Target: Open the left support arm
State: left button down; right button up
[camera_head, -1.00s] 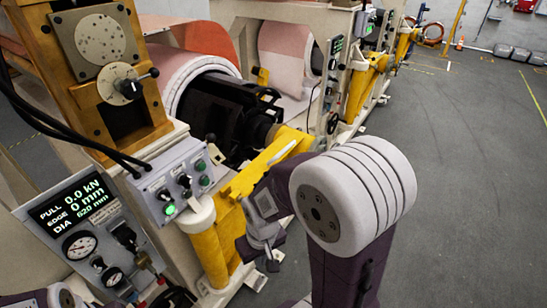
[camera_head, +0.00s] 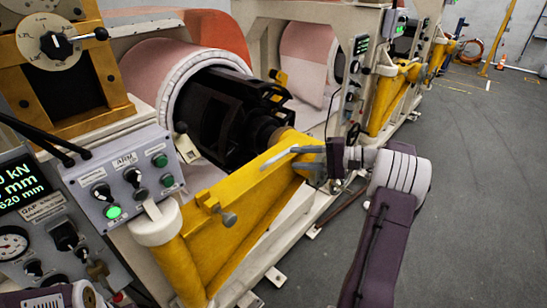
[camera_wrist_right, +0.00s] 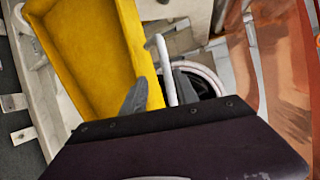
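The left support arm (camera_head: 225,220) is the near yellow beam. It runs from the white-capped post (camera_head: 157,225) to the black core (camera_head: 235,115) of the near roll, closed across its end. A pale bar handle (camera_head: 290,155) sticks out along its top; the handle also shows in the right wrist view (camera_wrist_right: 163,55), beside the yellow beam (camera_wrist_right: 95,45). My right gripper (camera_head: 318,164) is at the handle's right end. In the wrist view its two grey fingers (camera_wrist_right: 162,92) are apart with the bar between them; contact is unclear.
A control box (camera_head: 125,180) with knobs and lit green buttons stands left of the post. A second yellow arm (camera_head: 390,95) is farther back by another roll (camera_head: 305,60). Open grey floor (camera_head: 480,190) lies to the right.

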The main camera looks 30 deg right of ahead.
aim_at(287, 153)
jog(key=shift+w+d+r+t, duration=0.25)
jog(key=shift+w+r+t, duration=0.15)
jog(key=shift+w, duration=0.1)
jog(key=shift+s, duration=0.2)
jog(key=shift+w+a, duration=0.1)
jog(key=p+x, duration=0.1)
jog(key=x, duration=0.6)
jog(key=shift+w, duration=0.1)
jog(key=shift+w+a+f, duration=0.1)
jog(key=shift+w+a, duration=0.15)
jog(key=shift+a, duration=0.05)
pick_arm(q)
jog(key=shift+w+a+r, duration=0.15)
jog(key=shift+a+r, duration=0.15)
jog(key=shift+r, duration=0.1)
pick_arm(e)
jog(key=shift+w+a+f, duration=0.1)
grip_shut()
